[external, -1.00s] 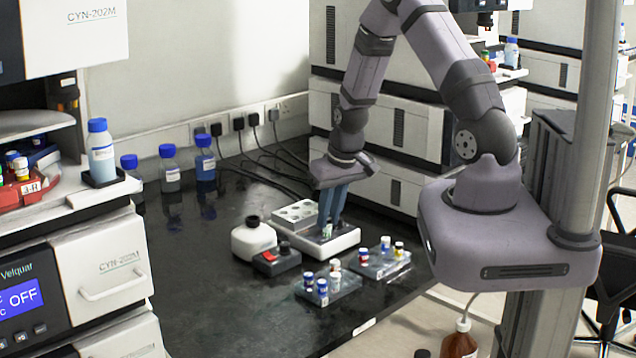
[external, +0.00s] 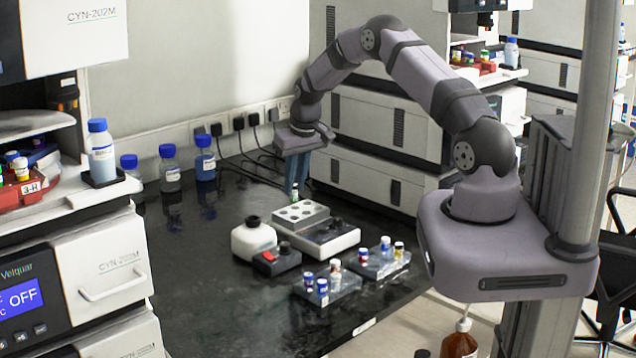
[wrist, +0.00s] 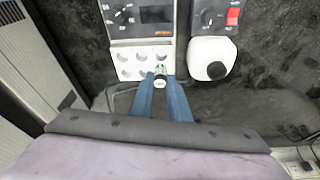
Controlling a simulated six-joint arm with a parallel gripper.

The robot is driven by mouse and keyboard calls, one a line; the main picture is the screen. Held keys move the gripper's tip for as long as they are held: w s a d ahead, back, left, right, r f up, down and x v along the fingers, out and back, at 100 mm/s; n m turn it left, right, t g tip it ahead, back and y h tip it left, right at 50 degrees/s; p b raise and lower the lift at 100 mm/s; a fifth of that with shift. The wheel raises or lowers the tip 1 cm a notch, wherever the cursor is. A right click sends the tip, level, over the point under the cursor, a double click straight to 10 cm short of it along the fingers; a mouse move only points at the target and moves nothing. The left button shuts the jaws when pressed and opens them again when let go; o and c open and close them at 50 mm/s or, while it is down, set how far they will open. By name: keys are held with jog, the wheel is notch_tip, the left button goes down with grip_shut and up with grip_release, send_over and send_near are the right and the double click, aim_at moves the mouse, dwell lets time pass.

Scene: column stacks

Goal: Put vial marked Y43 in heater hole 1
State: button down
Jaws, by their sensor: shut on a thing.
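The vial (wrist: 160,82) also shows between my fingertips in the wrist view, at the edge of the hole block. Its marking is not readable. The heater has a white base (external: 345,243) and a raised grey block (external: 318,217) with several round holes. In the wrist view, the block (wrist: 122,55) shows holes that look empty. I cannot read any hole numbers.
Two clear racks (external: 345,287) (external: 385,267) with capped vials stand in front. Blue-capped bottles (external: 170,175) stand at the back left. Cables run along the wall.

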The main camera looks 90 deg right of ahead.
aim_at(296, 197)
jog(key=shift+f, duration=0.15)
jog(key=shift+f+b, duration=1.15)
jog(key=shift+f, duration=0.65)
jog(key=shift+f+b, duration=1)
jog(key=shift+f, duration=0.15)
dwell(1.5)
jog(key=c, duration=1.3)
grip_release()
jog(key=shift+r+p, duration=1.85)
jog(key=shift+r, duration=1.15)
